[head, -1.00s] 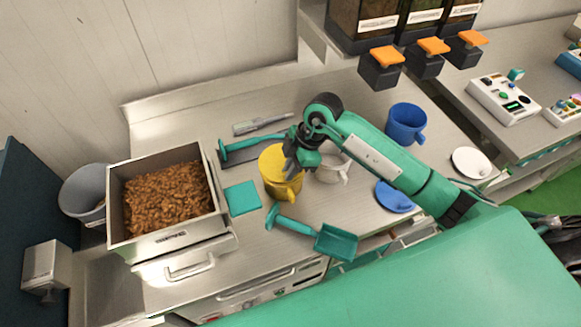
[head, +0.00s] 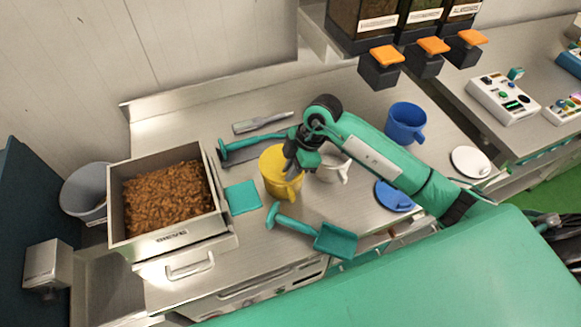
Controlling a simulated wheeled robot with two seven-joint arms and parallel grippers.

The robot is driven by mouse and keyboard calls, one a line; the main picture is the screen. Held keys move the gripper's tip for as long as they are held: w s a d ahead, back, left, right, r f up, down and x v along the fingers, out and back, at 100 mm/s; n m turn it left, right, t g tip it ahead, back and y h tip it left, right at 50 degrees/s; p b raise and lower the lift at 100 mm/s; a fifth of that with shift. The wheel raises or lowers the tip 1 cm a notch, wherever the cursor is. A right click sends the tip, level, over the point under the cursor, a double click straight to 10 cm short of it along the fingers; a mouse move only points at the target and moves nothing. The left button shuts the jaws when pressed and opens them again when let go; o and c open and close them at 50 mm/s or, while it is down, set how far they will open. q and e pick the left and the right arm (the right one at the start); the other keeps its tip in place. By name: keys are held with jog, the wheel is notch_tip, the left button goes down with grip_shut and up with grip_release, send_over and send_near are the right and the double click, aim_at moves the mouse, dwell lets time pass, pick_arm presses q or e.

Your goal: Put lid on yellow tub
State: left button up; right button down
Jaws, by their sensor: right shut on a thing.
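The yellow tub (head: 283,187) stands upright in the middle of the steel worktop, its handle toward the front. A yellow lid (head: 271,160) shows as a flat disc at the tub's mouth. My right gripper (head: 291,167) is above the tub's right side, shut on the lid. The gripper and wrist hide the grip point and the right part of the rim. I cannot tell whether the lid is fully seated or slightly above the rim. My left gripper is not in view.
A white tub (head: 334,171) stands close right of the yellow one. A blue lid (head: 393,196), white lid (head: 470,162) and blue tub (head: 405,124) lie farther right.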

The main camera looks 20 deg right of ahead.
jog(key=shift+f, duration=0.15)
dwell(0.6)
jog(key=c, duration=0.9)
grip_release()
jog(key=shift+c, duration=0.2)
jog(key=shift+r+p, duration=3.3)
jog(key=shift+r, duration=0.25)
jog(key=shift+f, duration=0.1)
